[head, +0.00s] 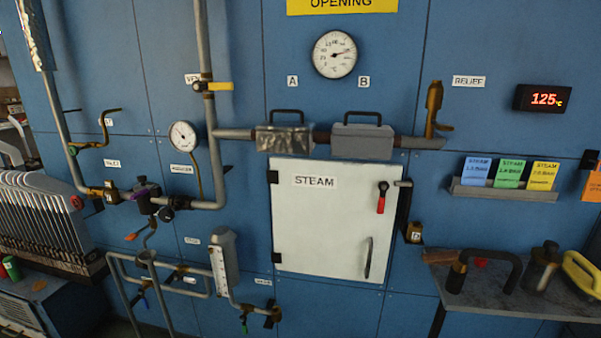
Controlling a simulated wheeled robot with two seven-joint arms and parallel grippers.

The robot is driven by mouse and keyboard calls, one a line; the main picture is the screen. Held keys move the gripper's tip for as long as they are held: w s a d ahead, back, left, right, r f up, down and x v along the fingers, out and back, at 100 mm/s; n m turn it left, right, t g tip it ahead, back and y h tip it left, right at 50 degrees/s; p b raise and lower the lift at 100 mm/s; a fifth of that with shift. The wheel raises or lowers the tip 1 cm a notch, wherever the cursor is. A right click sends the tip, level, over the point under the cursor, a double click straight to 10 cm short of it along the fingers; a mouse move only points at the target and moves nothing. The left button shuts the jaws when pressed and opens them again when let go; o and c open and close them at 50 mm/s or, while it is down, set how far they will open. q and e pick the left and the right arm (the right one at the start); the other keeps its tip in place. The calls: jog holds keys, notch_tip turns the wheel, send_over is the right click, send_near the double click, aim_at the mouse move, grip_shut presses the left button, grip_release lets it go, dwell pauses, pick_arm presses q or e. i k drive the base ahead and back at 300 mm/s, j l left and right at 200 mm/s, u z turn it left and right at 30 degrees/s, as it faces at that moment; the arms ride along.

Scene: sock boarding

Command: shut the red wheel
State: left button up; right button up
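I cannot make out a clear red wheel in the head view. A small red round part (76,202) sits at the upper right end of the ribbed metal unit on the left; it is too small to tell if it is a wheel. Another small red piece (481,262) lies partly hidden behind a black arched handle on the right bench. A red-gripped lever (381,204) hangs down on the white STEAM door (325,255), which looks shut. Neither of my grippers is in view.
A grey bench (530,300) at lower right holds the black arched handle (490,264), a dark canister (541,268) and a yellow-handled object (583,272). Pipes and a gauge (183,134) stand out from the blue wall at left. A red display (542,98) reads 125.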

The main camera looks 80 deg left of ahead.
aim_at(79, 201)
jog(key=u, duration=4.25)
jog(key=i+j+z, duration=0.2)
jog(key=z, duration=0.25)
jog(key=i+j+z, duration=0.2)
jog(key=j+z, duration=0.25)
jog(key=l, duration=0.1)
